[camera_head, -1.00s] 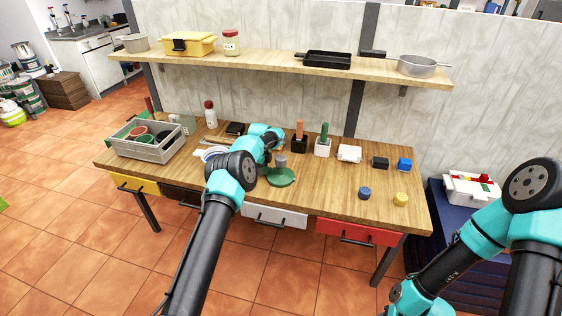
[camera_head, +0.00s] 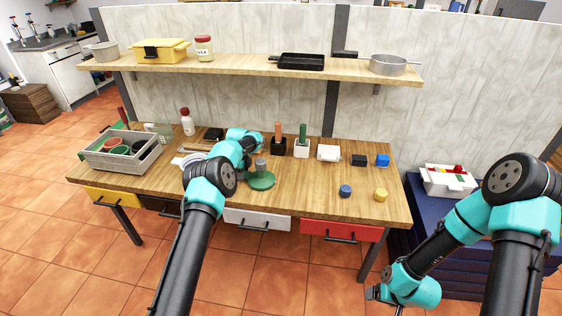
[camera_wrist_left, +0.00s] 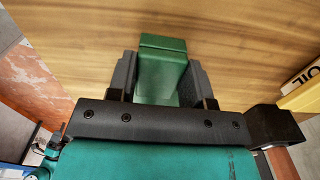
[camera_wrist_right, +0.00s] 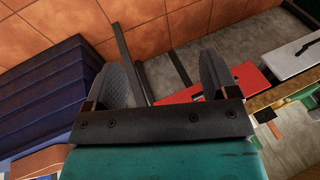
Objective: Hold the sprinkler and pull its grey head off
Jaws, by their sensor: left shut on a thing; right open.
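The sprinkler stands on the table in the head view, with a round green base (camera_head: 261,181) and a grey head (camera_head: 261,163) on top. In the left wrist view, my left gripper (camera_wrist_left: 160,78) is shut on a green block-like part (camera_wrist_left: 162,65), which looks like part of the sprinkler. My right gripper (camera_head: 386,299) is open and empty, low in front of the table's right end. Its two fingers show apart in the right wrist view (camera_wrist_right: 168,80), with floor behind them.
A grey crate (camera_head: 92,159) with pots stands at the table's left. Black and white blocks with upright handles, a blue cylinder (camera_head: 345,191) and a yellow cylinder (camera_head: 380,195) are right of the sprinkler. A red drawer (camera_head: 341,230) and dark blue stack (camera_head: 400,246) are near my right gripper.

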